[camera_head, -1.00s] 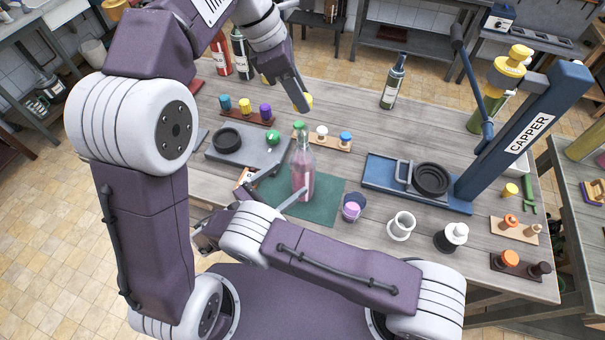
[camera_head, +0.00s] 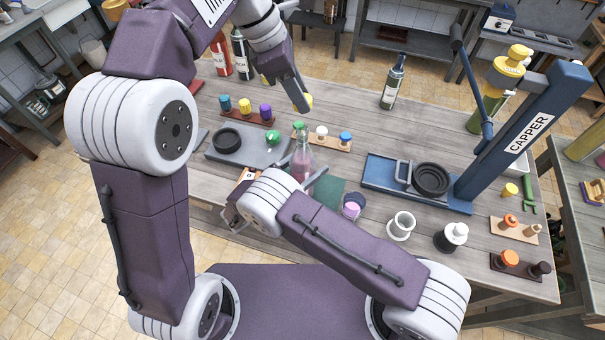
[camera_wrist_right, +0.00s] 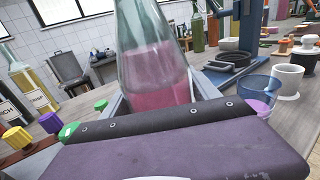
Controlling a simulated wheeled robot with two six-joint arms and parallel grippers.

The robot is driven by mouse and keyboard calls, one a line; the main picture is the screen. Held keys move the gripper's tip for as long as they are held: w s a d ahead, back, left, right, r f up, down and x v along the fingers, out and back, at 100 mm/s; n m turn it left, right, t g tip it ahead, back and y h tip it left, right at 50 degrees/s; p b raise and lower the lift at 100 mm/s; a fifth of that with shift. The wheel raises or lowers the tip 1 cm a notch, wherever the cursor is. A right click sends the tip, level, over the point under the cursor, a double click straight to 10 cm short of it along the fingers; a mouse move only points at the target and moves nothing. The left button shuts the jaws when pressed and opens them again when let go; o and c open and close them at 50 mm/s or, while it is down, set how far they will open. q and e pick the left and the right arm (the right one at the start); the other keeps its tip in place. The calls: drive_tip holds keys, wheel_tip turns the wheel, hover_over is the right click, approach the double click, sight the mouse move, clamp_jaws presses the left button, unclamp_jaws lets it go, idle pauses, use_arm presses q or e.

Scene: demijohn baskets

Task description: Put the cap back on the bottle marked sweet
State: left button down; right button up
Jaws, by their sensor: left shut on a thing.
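A clear bottle with pink liquid (camera_head: 302,162) stands uncapped on the green mat (camera_head: 328,192). It fills the middle of the right wrist view (camera_wrist_right: 155,70); no label shows there. My right gripper (camera_head: 308,178) has its fingers on either side of the bottle; it looks open, and my arm hides part of it. My left gripper (camera_head: 304,104) is above the back of the table, shut on a small yellow thing (camera_head: 309,99), mostly hidden by the finger. I cannot read the word sweet on any bottle.
Caps stand on a dark rack (camera_head: 262,121) and a wooden strip (camera_head: 335,146). A grey tray (camera_head: 228,157) is left of the bottle. A blue cup (camera_head: 353,206), a white cup (camera_head: 401,225) and the blue capper (camera_head: 520,140) stand right. A labelled bottle (camera_head: 392,85) stands behind.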

clamp_jaws()
use_arm(q)
hover_over(307, 130)
drive_tip(key=a, duration=0.2)
drive_tip(key=shift+s+d+f, duration=0.1)
drive_tip(key=shift+s+f, duration=0.05)
drive_tip(key=shift+f, duration=1.1)
drive_tip(key=shift+s+d+f, duration=0.1)
drive_tip(key=shift+s+f, duration=0.05)
drive_tip(key=shift+f, duration=1.1)
drive_tip(key=shift+f, duration=0.1)
drive_tip(key=shift+f, duration=0.8)
drive_tip(key=shift+f, duration=0.6)
